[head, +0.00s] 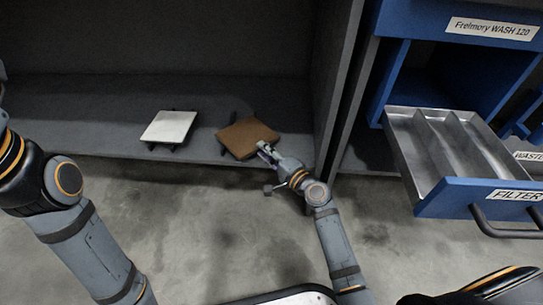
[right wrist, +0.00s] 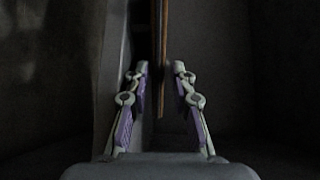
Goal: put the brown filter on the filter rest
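The brown filter (head: 243,137) is a flat square plate at the right end of the dark shelf. It lies over a dark filter rest (head: 222,151), of which only small ends show at its left side; exact contact cannot be told. My right gripper (head: 264,145) is at the filter's near right corner. In the right wrist view the fingers (right wrist: 160,70) stand apart on both sides of the filter's thin edge (right wrist: 163,45), with a gap visible on each side. My left arm shows at the left, but its gripper is outside the view.
A white filter (head: 169,127) lies on dark supports further left on the shelf (head: 75,120). A dark upright wall (head: 335,80) closes the shelf at the right. A blue drawer labelled FILTER (head: 450,197) stands open and empty, with metal channels.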

